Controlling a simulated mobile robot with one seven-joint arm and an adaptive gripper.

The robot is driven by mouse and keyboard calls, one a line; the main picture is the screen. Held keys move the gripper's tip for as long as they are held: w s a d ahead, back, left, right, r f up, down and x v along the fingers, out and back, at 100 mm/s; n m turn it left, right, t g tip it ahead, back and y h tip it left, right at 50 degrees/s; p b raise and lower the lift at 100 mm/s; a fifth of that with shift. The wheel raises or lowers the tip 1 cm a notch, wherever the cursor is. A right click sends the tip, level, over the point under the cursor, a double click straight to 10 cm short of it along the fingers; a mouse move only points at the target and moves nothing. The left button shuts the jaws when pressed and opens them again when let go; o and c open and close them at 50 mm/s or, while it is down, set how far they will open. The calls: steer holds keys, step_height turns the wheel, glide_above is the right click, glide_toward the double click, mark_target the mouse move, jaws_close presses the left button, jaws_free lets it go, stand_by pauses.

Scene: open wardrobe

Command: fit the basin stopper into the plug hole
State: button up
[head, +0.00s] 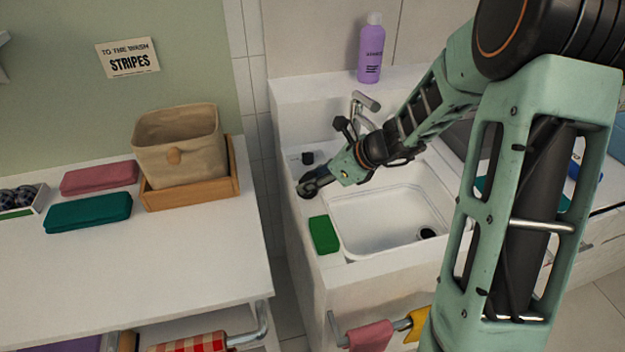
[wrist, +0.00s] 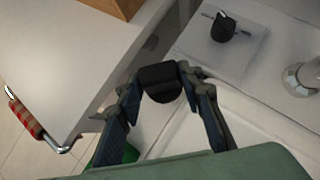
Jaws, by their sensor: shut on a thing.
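My gripper (head: 307,188) is at the left rim of the white basin (head: 345,245), above the counter edge. It is shut on a black, short cylindrical piece, which I take to be the basin stopper (wrist: 160,82); in the wrist view it sits between the two fingertips (wrist: 160,76). Its far side and underside are hidden. The plug hole (head: 427,233) shows as a dark round opening in the basin floor, towards the front right. The held piece is away from the hole, to its upper left in the head view.
A black knob-like piece (head: 308,157) stands on the back-left rim, also in the wrist view (wrist: 222,27). A green sponge (head: 323,234) lies on the left rim. A tap (head: 360,108) and a purple bottle (head: 371,50) stand behind. A white table (head: 190,250) is at left.

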steer(key=shift+f, duration=0.15)
steer(key=o, duration=1.2)
steer(key=shift+c, duration=0.2)
steer(key=shift+r, duration=0.3)
steer(key=p+v, duration=0.1)
steer(key=v, duration=1.1)
steer(key=shift+p, duration=0.35)
steer(key=shift+d+f, duration=0.1)
steer(key=shift+f, duration=0.05)
